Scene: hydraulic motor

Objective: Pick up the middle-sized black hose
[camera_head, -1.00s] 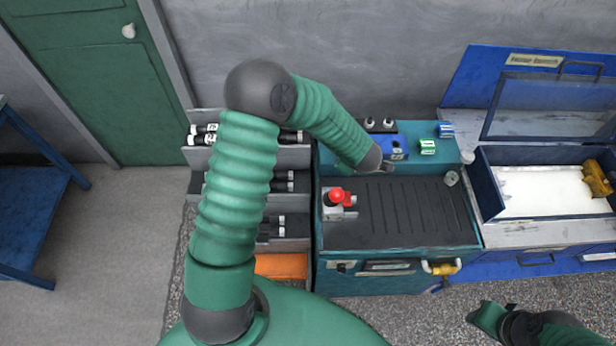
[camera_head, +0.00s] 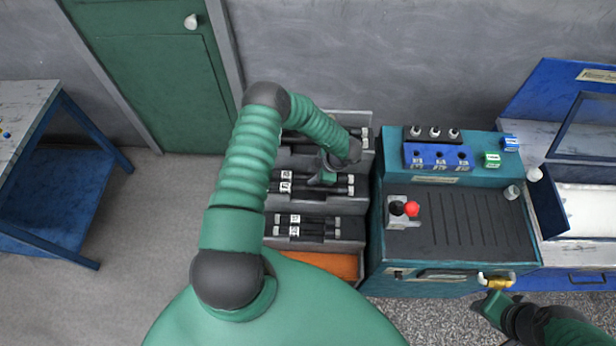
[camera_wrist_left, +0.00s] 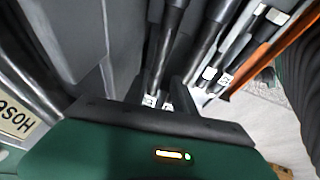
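A stepped grey rack holds black hoses with silver ends and white labels on its tiers. The middle-sized black hoses (camera_head: 318,187) appear to be those on the middle tier. My left gripper (camera_head: 326,174) is just above that tier and hides part of it. In the left wrist view its dark fingers (camera_wrist_left: 160,92) look apart, with black hoses (camera_wrist_left: 172,45) running beyond and between them. I see no hose lifted, and contact is unclear. My right gripper (camera_head: 492,303) is low at the right, in front of the teal workbench, its fingers too small to judge.
The teal workbench (camera_head: 455,252) stands right of the rack (camera_head: 318,240), with a red knob (camera_head: 411,209) on top. Shorter hoses (camera_head: 305,226) lie on the lower tier, above an orange bin (camera_head: 330,265). A blue table (camera_head: 60,190) is at far left; floor between is clear.

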